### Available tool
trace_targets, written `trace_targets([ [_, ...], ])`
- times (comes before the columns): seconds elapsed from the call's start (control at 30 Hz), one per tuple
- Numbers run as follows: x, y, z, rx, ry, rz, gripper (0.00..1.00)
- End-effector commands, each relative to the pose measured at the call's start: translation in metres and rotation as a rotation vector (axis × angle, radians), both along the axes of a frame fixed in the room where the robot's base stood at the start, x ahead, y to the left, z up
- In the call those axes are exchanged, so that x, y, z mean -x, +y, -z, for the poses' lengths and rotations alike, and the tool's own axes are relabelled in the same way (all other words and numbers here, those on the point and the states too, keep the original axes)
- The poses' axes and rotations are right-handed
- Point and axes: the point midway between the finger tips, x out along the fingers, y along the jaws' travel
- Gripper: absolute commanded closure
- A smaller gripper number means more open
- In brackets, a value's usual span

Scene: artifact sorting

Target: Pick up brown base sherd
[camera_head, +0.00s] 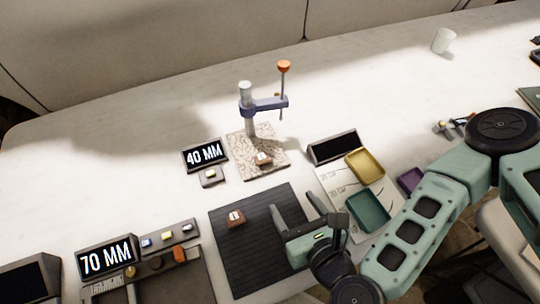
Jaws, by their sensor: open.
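A small brown piece with a pale top (236,218) lies on the dark ribbed mat (225,262), left of my gripper. It looks like the brown base sherd, though it is too small to be sure. A similar small brown piece with a pale top (263,158) lies on the speckled stone slab (242,143) under the stand. My gripper (284,240) is open and empty over the mat's right side, with its fingers pointing left toward the piece and a gap between.
A purple stand with an orange knob (284,66) rises behind the slab. Displays read "40 MM" (204,155) and "70 MM" (106,258). Yellow (365,166), teal (368,211) and purple (410,180) trays lie right. A white cup (443,41) stands far back.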

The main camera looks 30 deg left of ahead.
Motion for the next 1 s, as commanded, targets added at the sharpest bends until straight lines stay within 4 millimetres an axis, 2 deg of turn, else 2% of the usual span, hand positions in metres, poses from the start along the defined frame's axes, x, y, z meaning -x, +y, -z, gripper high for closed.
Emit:
trace_targets([
  [0.4,-0.049,0.062,0.03,0.003,-0.007,-0.002,0.36],
  [0.73,-0.064,0.083,0.039,0.004,-0.005,-0.004,0.36],
  [1.0,-0.086,0.112,0.05,0.004,-0.006,-0.004,0.36],
])
